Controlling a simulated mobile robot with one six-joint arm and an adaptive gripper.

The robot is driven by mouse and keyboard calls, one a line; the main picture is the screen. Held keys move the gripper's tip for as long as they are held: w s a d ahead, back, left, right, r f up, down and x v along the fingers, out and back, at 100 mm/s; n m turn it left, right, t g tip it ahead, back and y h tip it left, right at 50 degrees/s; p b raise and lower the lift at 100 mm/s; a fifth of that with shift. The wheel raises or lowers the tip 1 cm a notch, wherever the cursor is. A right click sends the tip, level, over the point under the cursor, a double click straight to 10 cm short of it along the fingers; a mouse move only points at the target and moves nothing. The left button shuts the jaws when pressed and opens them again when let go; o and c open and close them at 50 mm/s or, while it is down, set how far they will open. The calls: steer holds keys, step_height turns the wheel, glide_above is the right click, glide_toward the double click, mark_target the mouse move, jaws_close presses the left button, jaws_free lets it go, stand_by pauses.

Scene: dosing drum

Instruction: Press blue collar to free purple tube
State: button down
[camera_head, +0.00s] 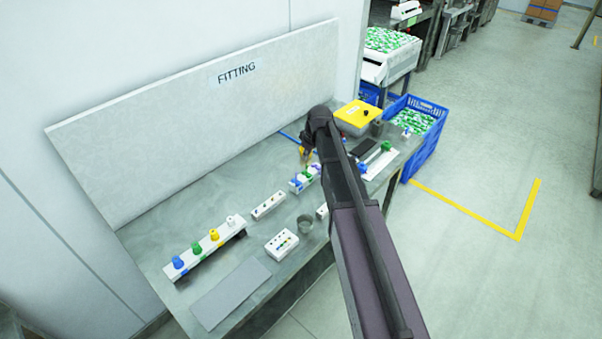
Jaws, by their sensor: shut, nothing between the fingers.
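A small white block (297,187) with blue, green and purple parts on it stands on the bench near the middle of the view. Its blue collar and purple tube are too small to tell apart clearly. My gripper (307,161) is just above and behind this block, small in the view, shut with nothing held. My arm comes in from the lower right and hides the right end of the block. I cannot tell whether the fingertips touch any part.
A white rail (205,249) with blue, green, yellow and white knobs lies at left. A yellow-lidded box (357,114) stands at back right. The FITTING panel (200,115) bounds the back.

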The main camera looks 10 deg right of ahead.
steer(key=shift+f, duration=0.1)
steer(key=b, duration=1)
glide_above(299, 185)
steer(key=f, duration=0.9)
steer(key=shift+d+f, duration=0.2)
steer(key=shift+f, duration=0.15)
steer(key=shift+f+b, duration=1.7)
steer(key=shift+f, duration=0.1)
steer(key=shift+f, duration=0.1)
steer(key=shift+s+f+b, duration=0.1)
steer(key=shift+f+b, duration=0.6)
steer(key=shift+b, duration=0.2)
steer(key=shift+s+r, duration=0.1)
steer(key=shift+s, duration=0.1)
steer(key=shift+r, duration=0.15)
